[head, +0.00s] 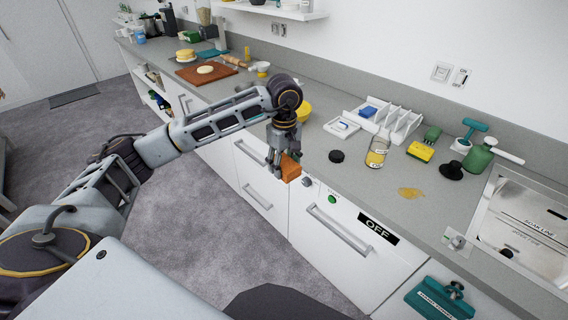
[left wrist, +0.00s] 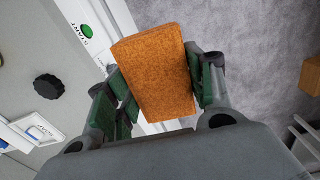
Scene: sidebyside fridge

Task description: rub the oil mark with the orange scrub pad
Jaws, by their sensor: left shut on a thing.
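My left gripper (head: 281,160) is shut on the orange scrub pad (head: 290,168). It holds the pad in the air at the counter's front edge, above the drawer fronts. In the left wrist view the pad (left wrist: 155,72) sits between the two green-lined fingers (left wrist: 160,88). The oil mark (head: 411,193) is a flat yellow-brown smear on the grey counter, to the right of the pad and apart from it, left of the sink. My right gripper does not show.
The metal sink (head: 525,225) lies right. The counter (head: 350,180) between pad and mark is mostly clear.

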